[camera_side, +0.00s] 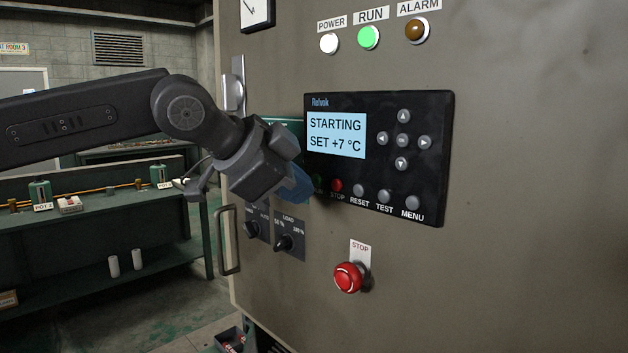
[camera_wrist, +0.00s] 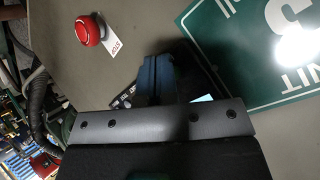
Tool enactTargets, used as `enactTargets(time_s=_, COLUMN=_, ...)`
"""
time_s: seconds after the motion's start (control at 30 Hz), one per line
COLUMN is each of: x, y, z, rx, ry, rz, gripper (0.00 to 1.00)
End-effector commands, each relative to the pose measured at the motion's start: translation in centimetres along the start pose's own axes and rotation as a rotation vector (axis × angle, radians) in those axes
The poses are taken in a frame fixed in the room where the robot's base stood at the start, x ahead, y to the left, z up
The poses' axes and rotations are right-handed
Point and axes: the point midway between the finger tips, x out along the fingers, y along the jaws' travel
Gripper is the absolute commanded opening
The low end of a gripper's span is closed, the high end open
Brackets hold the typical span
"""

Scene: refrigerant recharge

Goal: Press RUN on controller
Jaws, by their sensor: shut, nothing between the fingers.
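The black controller (camera_side: 425,165) is on the cabinet door. Its screen (camera_side: 336,135) reads "STARTING, SET +7 °C". A green button (camera_side: 319,182) sits at the left end of its lower button row, beside the red STOP button (camera_side: 337,186); its label is hidden. My gripper (camera_side: 300,188) is shut and empty, its blue fingers at the controller's lower left, close to the green button. I cannot tell whether they touch it. In the wrist view the shut blue fingers (camera_wrist: 156,76) cover much of the dark controller. The RUN lamp (camera_side: 368,37) above is lit green.
The red emergency stop (camera_side: 348,278) sticks out below the controller. Load knobs (camera_side: 284,243) are under my gripper. A green unit sign (camera_wrist: 250,60) lies beside the controller in the wrist view. A door handle (camera_side: 227,240) and a workbench (camera_side: 100,230) are at left.

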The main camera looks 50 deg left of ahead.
Motion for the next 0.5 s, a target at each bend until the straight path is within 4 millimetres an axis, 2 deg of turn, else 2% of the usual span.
enactTargets(time_s=0.2, x=-0.83, y=0.46, z=0.44, rx=0.001, ry=0.001, rz=0.001, gripper=0.0)
enactTargets(time_s=0.5, x=-0.93, y=0.51, z=0.5, rx=0.0, ry=0.0, rz=0.001, gripper=0.0)
